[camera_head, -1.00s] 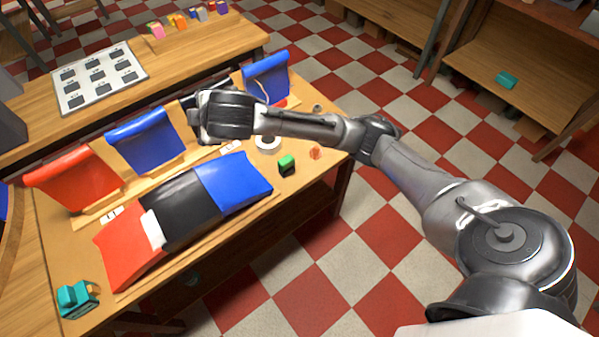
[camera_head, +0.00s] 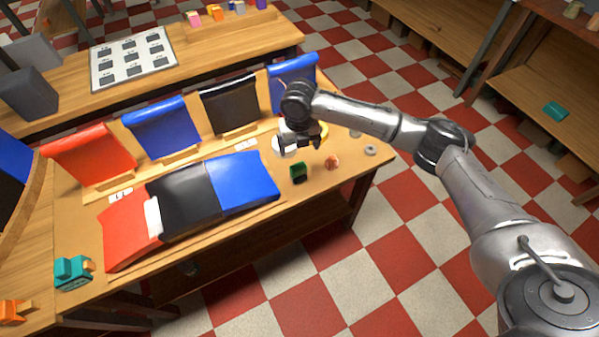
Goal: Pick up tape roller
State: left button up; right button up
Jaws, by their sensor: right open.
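I cannot tell for certain which item is the tape roller. My right gripper (camera_head: 299,143) is open, low over the back right part of the near table, pointing down. A white ring-shaped roll (camera_head: 283,150) lies just beside and partly behind it. A yellow piece (camera_head: 323,131) shows at the gripper's right side, partly hidden. A small green and black block (camera_head: 298,173) sits in front of the gripper, apart from it. A teal item with an orange part (camera_head: 72,272) stands at the table's front left. My left gripper is not in view.
Red, black and blue panels (camera_head: 187,199) lie on the near table (camera_head: 230,232). Upright red, blue and black sheets stand along its back. A small orange-brown piece (camera_head: 332,162) and a grey ring (camera_head: 370,150) lie at the right. An orange item (camera_head: 14,311) is at front left.

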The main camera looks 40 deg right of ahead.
aim_at(298, 166)
notch_tip(298, 166, down, 9)
jog(key=n+b, duration=0.2)
jog(key=shift+d+r+n, duration=0.1)
jog(key=shift+r+n, duration=0.1)
jog(key=shift+n, duration=0.1)
jog(key=shift+f, duration=0.45)
jog(key=f, duration=0.1)
jog(key=f+b, duration=0.1)
jog(key=f, duration=0.2)
jog(key=shift+w+f+b, duration=0.15)
jog(key=shift+w+b, duration=0.1)
jog(key=shift+b, duration=0.1)
jog(key=shift+c, duration=1.4)
jog(key=c, duration=0.9)
jog(key=shift+r, duration=0.2)
